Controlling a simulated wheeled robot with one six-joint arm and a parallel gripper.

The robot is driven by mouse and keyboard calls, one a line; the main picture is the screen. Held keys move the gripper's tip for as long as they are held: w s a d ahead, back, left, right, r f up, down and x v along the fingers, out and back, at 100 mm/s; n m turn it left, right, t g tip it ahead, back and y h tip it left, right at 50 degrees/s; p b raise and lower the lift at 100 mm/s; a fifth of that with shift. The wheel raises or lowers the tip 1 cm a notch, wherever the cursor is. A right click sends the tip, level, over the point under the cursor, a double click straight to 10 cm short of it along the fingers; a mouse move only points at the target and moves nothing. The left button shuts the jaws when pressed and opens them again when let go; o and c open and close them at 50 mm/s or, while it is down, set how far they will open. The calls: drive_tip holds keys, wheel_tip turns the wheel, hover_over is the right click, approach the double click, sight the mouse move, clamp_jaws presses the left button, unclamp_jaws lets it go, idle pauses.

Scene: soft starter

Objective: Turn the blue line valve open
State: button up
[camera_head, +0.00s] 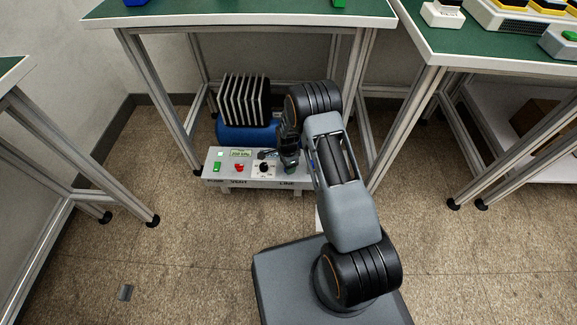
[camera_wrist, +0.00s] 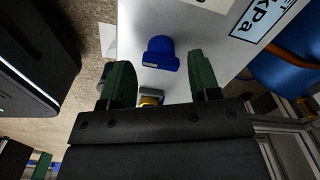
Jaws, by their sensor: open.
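The blue line valve (camera_wrist: 161,52) shows in the wrist view as a blue handle on a white surface. It lies just beyond and between the two green fingers of my gripper (camera_wrist: 160,68), which are apart with nothing held between them. A small brass-and-grey fitting (camera_wrist: 151,97) shows between the fingers, nearer the palm. In the head view my gripper (camera_head: 290,166) is down at the right end of the white control box (camera_head: 215,169), above the LINE label. There my gripper and arm mostly hide the valve.
The box also carries a green switch (camera_head: 217,167), a red knob (camera_head: 239,168), a black dial (camera_head: 264,167) and a kPa display (camera_head: 241,153). A blue tank (camera_head: 232,134) with a finned black unit stands behind. Table legs (camera_head: 168,110) flank the box; the floor in front is mostly clear.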

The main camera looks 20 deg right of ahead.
wheel_tip(320, 180, up, 11)
drive_tip(key=p, duration=0.3)
drive_tip(key=shift+r+p, duration=0.2)
drive_tip(key=shift+p, duration=0.1)
drive_tip(key=s+r+n+t+p, duration=0.1)
drive_tip(key=s+r+n+p, duration=0.25)
drive_tip(key=r+p, duration=0.9)
drive_tip(key=s+r+n+t+p, duration=0.1)
drive_tip(key=s+r+n+p, duration=0.25)
drive_tip(key=r, duration=1.85)
drive_tip(key=s+r+n+p, duration=0.5)
drive_tip(key=s+r+p, duration=0.2)
drive_tip(key=r, duration=0.5)
drive_tip(key=s+r+n+t+p, duration=0.1)
drive_tip(key=s+r+n+p, duration=0.3)
drive_tip(key=s+r+p, duration=0.3)
wheel_tip(320, 180, up, 6)
drive_tip(key=shift+s+f+n+t, duration=0.3)
drive_tip(key=shift+s+n, duration=0.1)
drive_tip(key=shift+s, duration=0.7)
drive_tip(key=shift+d, duration=0.1)
drive_tip(key=shift+c, duration=0.2)
